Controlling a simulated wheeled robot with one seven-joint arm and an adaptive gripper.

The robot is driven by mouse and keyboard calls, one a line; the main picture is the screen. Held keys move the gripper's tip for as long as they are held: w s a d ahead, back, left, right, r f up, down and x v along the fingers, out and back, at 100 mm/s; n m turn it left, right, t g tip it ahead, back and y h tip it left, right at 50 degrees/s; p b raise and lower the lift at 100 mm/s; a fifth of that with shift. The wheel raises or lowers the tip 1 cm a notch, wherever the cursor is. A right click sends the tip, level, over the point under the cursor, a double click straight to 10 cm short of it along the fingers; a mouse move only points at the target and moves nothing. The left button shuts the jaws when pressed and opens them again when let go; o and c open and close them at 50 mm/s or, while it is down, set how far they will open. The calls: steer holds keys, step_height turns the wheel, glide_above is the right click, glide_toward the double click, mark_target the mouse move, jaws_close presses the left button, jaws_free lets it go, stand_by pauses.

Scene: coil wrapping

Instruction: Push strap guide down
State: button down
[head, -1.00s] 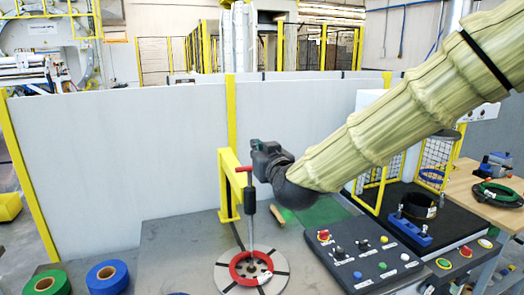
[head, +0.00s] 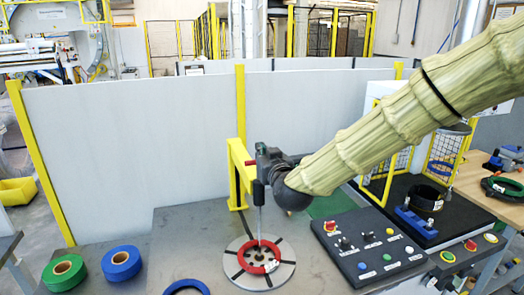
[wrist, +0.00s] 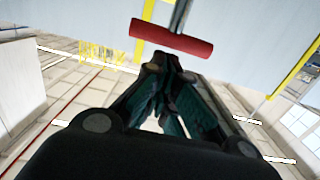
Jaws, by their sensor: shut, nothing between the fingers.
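The strap guide is an upright metal rod with a dark sleeve (head: 259,195) and a red crossbar handle (head: 250,162) at its top, by a yellow post. Its lower end reaches a red ring (head: 246,266) on a round slotted disc (head: 287,271). In the wrist view the red handle (wrist: 172,38) lies across the picture just beyond my fingertips. My gripper (head: 265,158) is shut and empty at the handle's height, in front of part of it in the head view. It also shows in the wrist view (wrist: 160,80). I cannot tell whether fingers and handle touch.
The yellow post (head: 237,175) stands just left of my gripper. A control panel (head: 372,250) with buttons is to the right. Green (head: 63,270) and blue (head: 121,262) rolls lie at left, and a blue ring (head: 186,288) at the front. A pale partition (head: 130,150) stands behind.

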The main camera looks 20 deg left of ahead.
steer(key=shift+f, duration=0.1)
step_height(320, 180, down, 5)
steer(key=b, duration=0.3)
steer(key=shift+s+r, duration=0.1)
steer(key=shift+r, duration=0.1)
steer(key=shift+f, duration=0.1)
